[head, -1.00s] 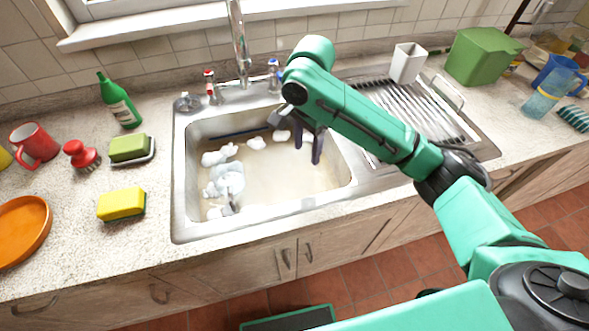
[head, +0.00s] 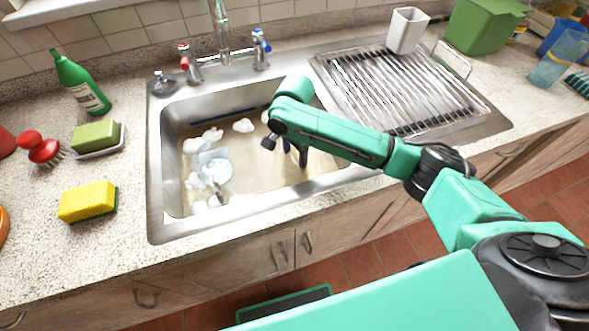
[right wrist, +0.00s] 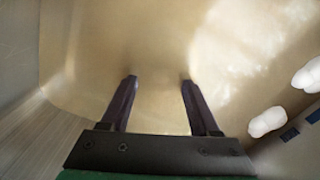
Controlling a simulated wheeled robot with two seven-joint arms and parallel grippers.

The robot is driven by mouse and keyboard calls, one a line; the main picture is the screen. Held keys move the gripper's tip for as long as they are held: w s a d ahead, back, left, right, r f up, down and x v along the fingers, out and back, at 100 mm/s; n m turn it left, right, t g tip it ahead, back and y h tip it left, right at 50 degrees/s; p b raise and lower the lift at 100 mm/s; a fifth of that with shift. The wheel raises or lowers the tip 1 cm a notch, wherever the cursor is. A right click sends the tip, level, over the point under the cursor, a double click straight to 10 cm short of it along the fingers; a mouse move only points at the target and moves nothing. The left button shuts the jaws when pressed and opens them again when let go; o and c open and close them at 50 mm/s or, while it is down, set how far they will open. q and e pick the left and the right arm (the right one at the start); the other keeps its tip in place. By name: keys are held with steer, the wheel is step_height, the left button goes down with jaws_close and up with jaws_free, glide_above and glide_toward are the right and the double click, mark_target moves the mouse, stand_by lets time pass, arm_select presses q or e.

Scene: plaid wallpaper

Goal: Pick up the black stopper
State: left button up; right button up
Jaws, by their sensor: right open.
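I cannot make out the black stopper for certain in either view; the murky water in the sink (head: 155,190) hides the bottom. My right gripper (head: 295,157) reaches down into the right part of the basin, with part of it hidden by my own arm. In the right wrist view its two dark fingers (right wrist: 158,82) are apart, with only tan, cloudy water between and ahead of them. My left gripper is not in view.
White foam (head: 243,125) and a pale, partly sunken dish (head: 215,170) lie in the basin's left half. Taps and a spout (head: 222,35) stand behind it. A ribbed drainer (head: 385,90) lies right; a yellow sponge (head: 88,201) and green bottle (head: 82,85) stand left.

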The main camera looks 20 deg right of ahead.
step_height(320, 180, down, 3)
steer(key=shift+r, duration=0.2)
jaws_close()
steer(key=shift+r, duration=0.1)
